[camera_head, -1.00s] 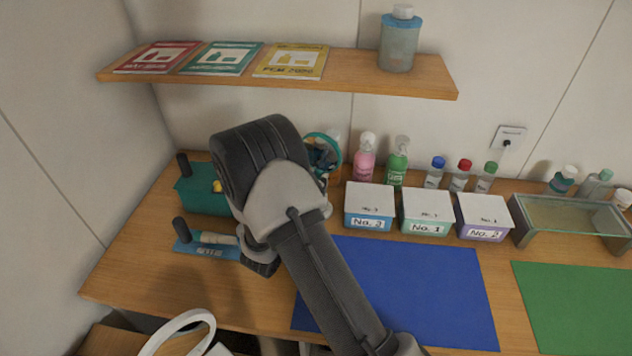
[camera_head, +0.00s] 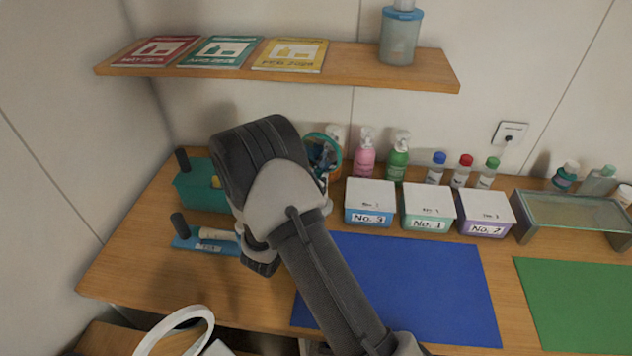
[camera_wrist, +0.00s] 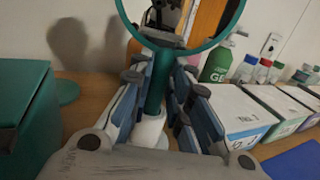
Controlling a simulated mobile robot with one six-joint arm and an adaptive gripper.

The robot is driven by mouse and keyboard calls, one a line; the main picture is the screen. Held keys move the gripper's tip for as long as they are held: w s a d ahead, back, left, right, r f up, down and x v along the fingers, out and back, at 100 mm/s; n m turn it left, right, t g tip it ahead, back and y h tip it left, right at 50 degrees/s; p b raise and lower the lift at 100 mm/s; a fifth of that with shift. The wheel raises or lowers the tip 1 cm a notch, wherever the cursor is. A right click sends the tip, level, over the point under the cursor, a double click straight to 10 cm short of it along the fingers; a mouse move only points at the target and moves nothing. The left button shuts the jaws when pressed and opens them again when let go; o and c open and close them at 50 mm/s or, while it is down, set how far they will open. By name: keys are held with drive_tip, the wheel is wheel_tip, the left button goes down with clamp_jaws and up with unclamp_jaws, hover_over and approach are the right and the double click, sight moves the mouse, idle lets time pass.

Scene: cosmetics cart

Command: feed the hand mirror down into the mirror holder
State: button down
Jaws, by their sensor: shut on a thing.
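The hand mirror has a round teal rim (camera_wrist: 222,38) and a teal handle (camera_wrist: 155,95). My gripper (camera_wrist: 160,78) is shut on the handle in the wrist view, with a finger on each side. The mirror's disc stands above the fingers. A white cylinder (camera_wrist: 148,131) shows at the lower end of the handle; I cannot tell how far the handle goes into it, or whether it is the mirror holder. In the head view the rim (camera_head: 340,158) shows just right of my wrist. My wrist hides the fingers and the handle there.
A teal box (camera_head: 195,190) stands left of my wrist, a blue tray (camera_head: 188,243) in front of it. Pink (camera_head: 364,160) and green (camera_head: 398,160) bottles and lidded boxes (camera_head: 370,193) stand to the right. A shelf (camera_head: 410,76) hangs above. The blue mat (camera_head: 430,290) is clear.

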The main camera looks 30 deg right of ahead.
drive_tip(key=c, duration=1.4)
unclamp_jaws()
drive_tip(key=v, duration=1.2)
drive_tip(key=s+d+r+m+g+y, duration=0.2)
drive_tip(key=s+d+r+m+g, duration=0.2)
drive_tip(key=s+r+m+g, duration=0.35)
drive_tip(key=s+d+r+m+g+y, duration=0.1)
drive_tip(key=s+d+r+m+g, duration=0.35)
drive_tip(key=s+m, duration=0.45)
drive_tip(key=s+a+r+m+t+y, duration=0.1)
drive_tip(key=s+a+m+t+y, duration=0.1)
drive_tip(key=s+a+m+y, duration=0.1)
drive_tip(key=s+a+r+m+t+y, duration=0.2)
drive_tip(key=s+a+y, duration=0.1)
drive_tip(key=a+y, duration=0.2)
drive_tip(key=s+a+r+m+t+y, duration=0.1)
drive_tip(key=s+a+m+y, duration=0.2)
drive_tip(key=a, duration=0.2)
drive_tip(key=shift+a+r+m+t+y, duration=0.15)
drive_tip(key=shift+a+m+t+y, duration=0.05)
drive_tip(key=shift+m+t+y, duration=0.2)
